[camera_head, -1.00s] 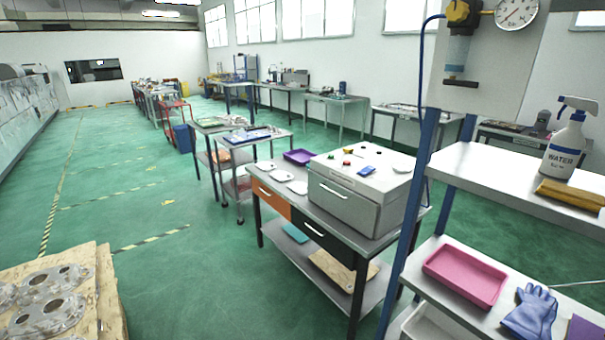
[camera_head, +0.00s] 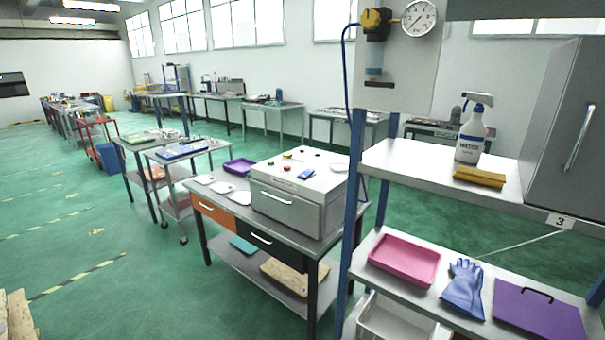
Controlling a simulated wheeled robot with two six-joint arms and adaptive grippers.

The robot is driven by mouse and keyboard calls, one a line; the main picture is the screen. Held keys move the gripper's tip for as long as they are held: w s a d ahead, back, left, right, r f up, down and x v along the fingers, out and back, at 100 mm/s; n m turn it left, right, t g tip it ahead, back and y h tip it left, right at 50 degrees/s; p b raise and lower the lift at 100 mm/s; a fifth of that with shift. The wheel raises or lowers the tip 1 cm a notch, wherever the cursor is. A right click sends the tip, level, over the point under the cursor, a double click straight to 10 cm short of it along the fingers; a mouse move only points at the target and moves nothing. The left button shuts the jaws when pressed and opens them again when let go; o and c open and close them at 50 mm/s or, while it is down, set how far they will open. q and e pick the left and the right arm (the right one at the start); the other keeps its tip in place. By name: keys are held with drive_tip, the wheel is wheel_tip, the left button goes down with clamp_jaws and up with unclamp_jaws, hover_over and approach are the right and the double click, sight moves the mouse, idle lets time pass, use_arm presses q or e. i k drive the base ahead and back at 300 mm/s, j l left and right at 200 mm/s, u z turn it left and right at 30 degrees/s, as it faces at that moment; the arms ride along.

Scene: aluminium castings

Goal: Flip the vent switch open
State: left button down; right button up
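A light grey box (camera_head: 290,204) with a front handle stands on a metal workbench. Its top panel carries several small controls, including a red button (camera_head: 287,168) and a blue piece (camera_head: 305,174). I cannot tell which of these, if any, is the vent switch, or how it is set. A yellow valve-like fitting (camera_head: 376,19) with a blue hose and a round dial gauge (camera_head: 419,17) are on the wall column behind. Neither of my grippers is in view.
The workbench (camera_head: 221,215) has an orange and a black drawer. To its right, a blue-posted shelf holds a pink tray (camera_head: 404,260), blue gloves (camera_head: 464,291), a purple board (camera_head: 540,312), a spray bottle (camera_head: 471,132) and a grey cabinet (camera_head: 567,130). Green floor (camera_head: 110,240) is clear on the left.

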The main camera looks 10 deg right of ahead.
sight(306, 173)
drive_tip(key=i+j, duration=0.25)
drive_tip(key=i, duration=0.25)
drive_tip(key=i+j+z, duration=0.1)
drive_tip(key=i+j, duration=0.15)
drive_tip(key=i, duration=0.2)
drive_tip(key=i+j, duration=0.3)
drive_tip(key=i, duration=0.2)
drive_tip(key=i+j+z, duration=0.1)
drive_tip(key=i+j, duration=0.2)
drive_tip(key=i, duration=0.15)
